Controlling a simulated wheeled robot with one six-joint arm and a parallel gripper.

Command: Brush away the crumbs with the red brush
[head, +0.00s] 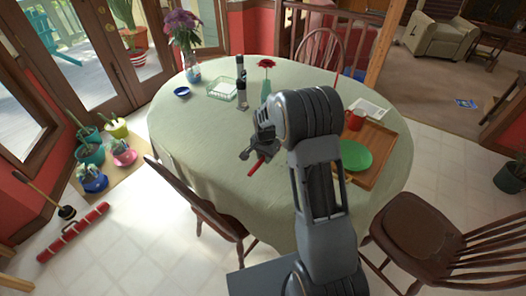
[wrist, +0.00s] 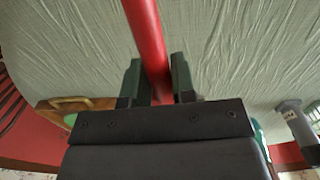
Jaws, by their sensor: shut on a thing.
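My gripper (head: 257,152) is shut on the red brush (head: 256,167) above the near-left part of the table. In the wrist view, the brush's red handle (wrist: 147,40) runs between the two fingers of my gripper (wrist: 157,82) and out past the top edge. The brush's bristles are not clearly visible in either view. The table (head: 195,155) is oval with a pale green cloth. I cannot make out any crumbs on it; they may be too small or hidden by my arm.
A wooden tray (head: 383,160) with a green plate (head: 355,154) lies on the right, with a red mug (head: 355,120) nearby. Chairs surround the table.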

